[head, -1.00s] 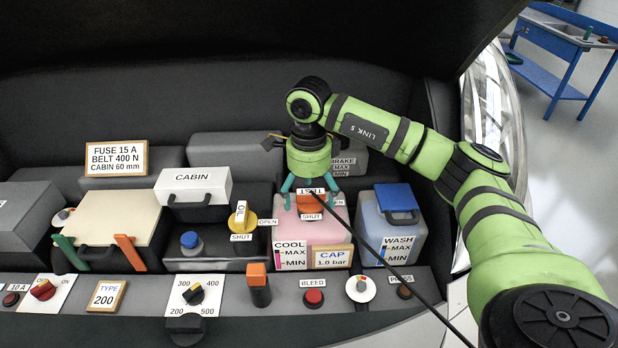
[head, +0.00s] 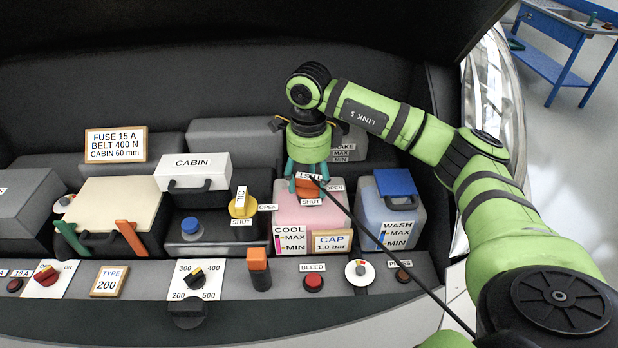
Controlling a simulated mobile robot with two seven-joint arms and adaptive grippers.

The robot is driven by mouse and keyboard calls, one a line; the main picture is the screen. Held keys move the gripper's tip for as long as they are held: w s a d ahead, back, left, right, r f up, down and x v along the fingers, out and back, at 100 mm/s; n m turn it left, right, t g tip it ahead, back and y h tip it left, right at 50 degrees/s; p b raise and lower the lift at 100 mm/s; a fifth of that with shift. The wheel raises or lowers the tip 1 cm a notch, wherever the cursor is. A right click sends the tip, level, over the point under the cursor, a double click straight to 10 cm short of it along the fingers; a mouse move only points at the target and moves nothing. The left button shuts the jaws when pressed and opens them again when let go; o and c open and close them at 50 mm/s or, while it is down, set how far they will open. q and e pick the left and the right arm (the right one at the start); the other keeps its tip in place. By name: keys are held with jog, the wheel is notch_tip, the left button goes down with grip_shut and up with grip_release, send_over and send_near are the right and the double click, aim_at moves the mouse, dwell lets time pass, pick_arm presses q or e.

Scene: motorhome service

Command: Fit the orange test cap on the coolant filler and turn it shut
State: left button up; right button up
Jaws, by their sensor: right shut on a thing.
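The orange test cap (head: 309,188) sits at the top of the pink coolant tank (head: 300,212), over the filler, which the cap hides. The cap's TEST label is tilted. My right gripper (head: 308,182) comes down from above and is shut on the orange cap, its teal fingers on the cap's sides. OPEN and SHUT labels (head: 312,202) stand beside and in front of the cap. My left gripper is not in view.
The blue-lidded WASH tank (head: 391,222) stands close on the right. The yellow OIL cap (head: 242,205) is on the left. A black cable (head: 380,250) runs from the gripper area across the front panel. A CAP 1.0 bar sign (head: 332,242) leans on the coolant tank.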

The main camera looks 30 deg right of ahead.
jog(key=m, duration=0.4)
jog(key=shift+c, duration=0.2)
jog(key=shift+m, duration=0.4)
jog(key=shift+r+m, duration=0.1)
jog(key=shift+m, duration=0.5)
jog(key=m+p, duration=0.1)
jog(key=m, duration=0.4)
jog(key=shift+w+d, duration=0.1)
jog(key=shift+m, duration=0.5)
jog(key=o, duration=1.7)
jog(key=shift+m, duration=0.3)
